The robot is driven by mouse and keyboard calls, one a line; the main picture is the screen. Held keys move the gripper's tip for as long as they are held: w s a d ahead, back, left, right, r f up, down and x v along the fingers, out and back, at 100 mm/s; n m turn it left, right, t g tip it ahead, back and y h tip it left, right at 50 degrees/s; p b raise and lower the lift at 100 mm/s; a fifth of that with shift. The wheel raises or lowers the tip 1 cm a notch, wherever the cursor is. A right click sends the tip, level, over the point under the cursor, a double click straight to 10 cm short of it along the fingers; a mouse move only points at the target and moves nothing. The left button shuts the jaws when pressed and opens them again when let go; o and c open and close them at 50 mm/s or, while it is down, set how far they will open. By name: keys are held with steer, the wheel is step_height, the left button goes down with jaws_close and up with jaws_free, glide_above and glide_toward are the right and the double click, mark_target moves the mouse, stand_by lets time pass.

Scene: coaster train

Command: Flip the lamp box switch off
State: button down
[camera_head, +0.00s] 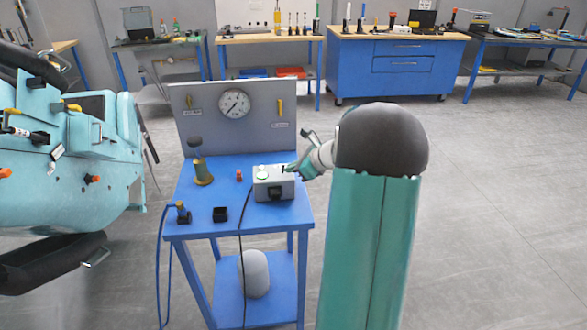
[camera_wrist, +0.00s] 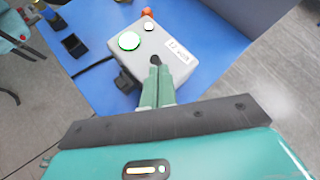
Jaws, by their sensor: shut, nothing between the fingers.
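The lamp box (camera_head: 262,191) is a light grey box on the blue table. In the wrist view, its top (camera_wrist: 165,38) carries a round lamp (camera_wrist: 129,41) with a bright green rim, a small white round part (camera_wrist: 149,26) and a white label (camera_wrist: 178,50). My gripper (camera_wrist: 158,68) is shut and empty, its green fingertips together over the near edge of the box top. A small dark part (camera_wrist: 154,60), perhaps the switch, shows right at the fingertips; its position and any contact are unclear. In the head view, my gripper (camera_head: 291,169) reaches the box from the right.
A black part (camera_wrist: 125,81) with a cable is on the box's side. The blue table (camera_head: 222,182) also holds a brass-coloured object (camera_head: 202,173), a small black open box (camera_head: 220,214) and a small red object (camera_head: 239,175). A grey gauge panel (camera_head: 255,125) stands behind. Open floor lies right.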

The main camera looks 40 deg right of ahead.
steer(key=shift+w+r, duration=0.1)
steer(key=shift+w+d+r+m+g+y, duration=0.15)
steer(key=shift+w+m+g+y, duration=0.1)
steer(key=shift+g, duration=0.3)
steer(key=shift+w+d+r+m+g+y, duration=0.15)
steer(key=shift+w+m+g+y, duration=0.1)
steer(key=shift+g, duration=0.3)
steer(key=shift+w+d+m+g+y, duration=0.2)
steer(key=shift+g+y, duration=0.1)
steer(key=shift+g, duration=0.2)
steer(key=shift+w+d+m+g+y, duration=0.2)
steer(key=shift+g+y, duration=0.1)
steer(key=shift+g, duration=0.2)
steer(key=shift+s+r, duration=0.1)
steer(key=shift+a, duration=0.1)
steer(key=shift+r, duration=0.15)
steer(key=shift+r, duration=0.65)
